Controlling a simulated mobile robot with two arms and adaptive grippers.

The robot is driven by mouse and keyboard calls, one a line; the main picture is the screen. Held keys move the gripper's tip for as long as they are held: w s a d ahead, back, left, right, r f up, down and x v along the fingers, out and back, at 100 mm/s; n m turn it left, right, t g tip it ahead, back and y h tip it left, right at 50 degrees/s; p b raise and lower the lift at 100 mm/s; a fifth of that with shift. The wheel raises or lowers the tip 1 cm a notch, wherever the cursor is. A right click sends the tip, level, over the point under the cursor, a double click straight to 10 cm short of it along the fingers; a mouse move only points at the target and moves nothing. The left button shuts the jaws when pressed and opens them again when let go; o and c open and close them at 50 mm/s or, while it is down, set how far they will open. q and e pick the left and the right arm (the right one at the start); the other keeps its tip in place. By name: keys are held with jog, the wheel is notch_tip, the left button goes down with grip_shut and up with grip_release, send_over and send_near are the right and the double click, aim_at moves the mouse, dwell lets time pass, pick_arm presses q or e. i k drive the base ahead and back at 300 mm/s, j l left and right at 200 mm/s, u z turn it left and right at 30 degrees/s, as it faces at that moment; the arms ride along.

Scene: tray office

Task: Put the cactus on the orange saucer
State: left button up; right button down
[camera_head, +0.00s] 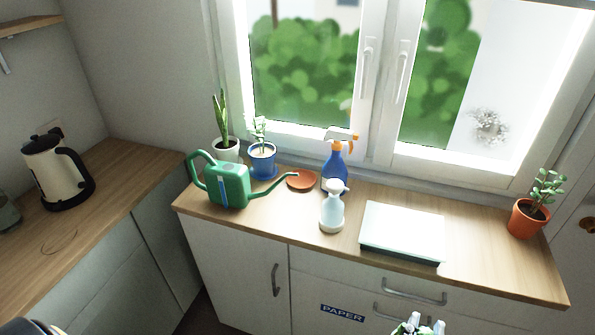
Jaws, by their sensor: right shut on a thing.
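The orange saucer (301,180) lies on the wooden counter under the window, between the blue pot and the blue spray bottle. It looks empty. My right gripper (425,325) is at the bottom edge, low in front of the drawers and well away from the saucer. It is shut on a green thing with pale marks, which looks like the cactus (404,328). Most of the cactus and of the gripper is cut off by the picture edge. My left gripper does not show.
A green watering can (228,186) has its spout reaching towards the saucer. A blue spray bottle (334,165) and a pale spray bottle (331,213) stand right of it. A white flat box (403,230) and a terracotta-potted plant (525,219) are further right.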

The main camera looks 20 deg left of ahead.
aim_at(302, 178)
jog(key=i+j+z, duration=0.1)
jog(key=j+z, duration=0.4)
jog(key=j, duration=1.7)
